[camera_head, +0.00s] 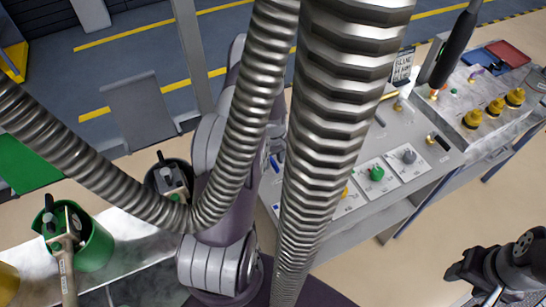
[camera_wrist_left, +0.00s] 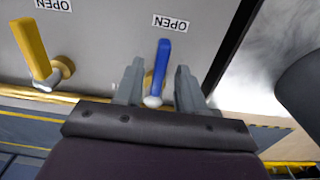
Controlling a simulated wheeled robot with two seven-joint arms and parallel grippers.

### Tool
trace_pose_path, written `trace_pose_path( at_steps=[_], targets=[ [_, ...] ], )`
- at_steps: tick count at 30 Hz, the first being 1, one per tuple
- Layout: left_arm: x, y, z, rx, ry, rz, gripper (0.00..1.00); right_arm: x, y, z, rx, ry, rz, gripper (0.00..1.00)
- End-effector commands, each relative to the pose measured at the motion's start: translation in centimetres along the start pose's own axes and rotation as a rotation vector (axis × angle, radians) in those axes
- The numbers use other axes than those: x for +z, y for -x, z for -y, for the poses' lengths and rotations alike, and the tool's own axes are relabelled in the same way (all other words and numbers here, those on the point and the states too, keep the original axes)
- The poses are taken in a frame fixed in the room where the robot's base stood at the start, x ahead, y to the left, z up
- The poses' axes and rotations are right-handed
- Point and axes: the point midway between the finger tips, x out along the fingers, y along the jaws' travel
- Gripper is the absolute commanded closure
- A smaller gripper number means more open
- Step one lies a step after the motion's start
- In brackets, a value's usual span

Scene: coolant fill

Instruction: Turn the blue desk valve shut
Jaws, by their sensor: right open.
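In the left wrist view the blue valve handle (camera_wrist_left: 160,65) stands out from a grey panel, below a label that reads OPEN upside down. My left gripper (camera_wrist_left: 158,85) is open, with one finger on each side of the blue handle and a visible gap on both sides. In the head view a small blue piece (camera_head: 275,163) shows beside the thick hose; I cannot tell whether it is this valve. The left gripper is mostly hidden there behind the hoses. My right gripper (camera_head: 468,285) is open and empty at the lower right, away from the desk.
A yellow valve handle (camera_wrist_left: 34,48) is left of the blue one. Thick metal hoses (camera_head: 335,120) cross the head view and hide much of the desk (camera_head: 425,150). A green knob (camera_head: 377,173) and grey knob (camera_head: 409,157) sit on it. A green bin (camera_head: 95,248) holds tools.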

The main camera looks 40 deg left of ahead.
Motion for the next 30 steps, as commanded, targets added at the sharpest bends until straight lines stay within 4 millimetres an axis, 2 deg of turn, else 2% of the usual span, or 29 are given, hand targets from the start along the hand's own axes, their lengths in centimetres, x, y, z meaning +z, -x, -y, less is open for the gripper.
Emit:
trace_pose_path(
  at_steps=[1,3,5,19,30],
  targets=[
    [0.0,0.0,0.0,0.000,0.000,0.000,0.61,0.0,0.0,0.0,0.000,0.000,0.000,0.49],
    [0.0,0.0,0.0,0.000,0.000,0.000,0.83,0.0,0.0,0.0,0.000,0.000,0.000,0.49],
    [0.0,0.0,0.0,0.000,0.000,0.000,1.00,0.0,0.0,0.0,0.000,0.000,0.000,0.49],
    [0.0,0.0,-0.2,0.001,0.063,-0.001,1.00,0.1,-0.5,0.0,0.000,0.000,0.000,0.49],
    [-0.3,-0.1,-1.0,0.002,0.356,-0.002,1.00,0.3,-2.4,0.0,0.000,0.000,0.000,0.49]
  ],
)
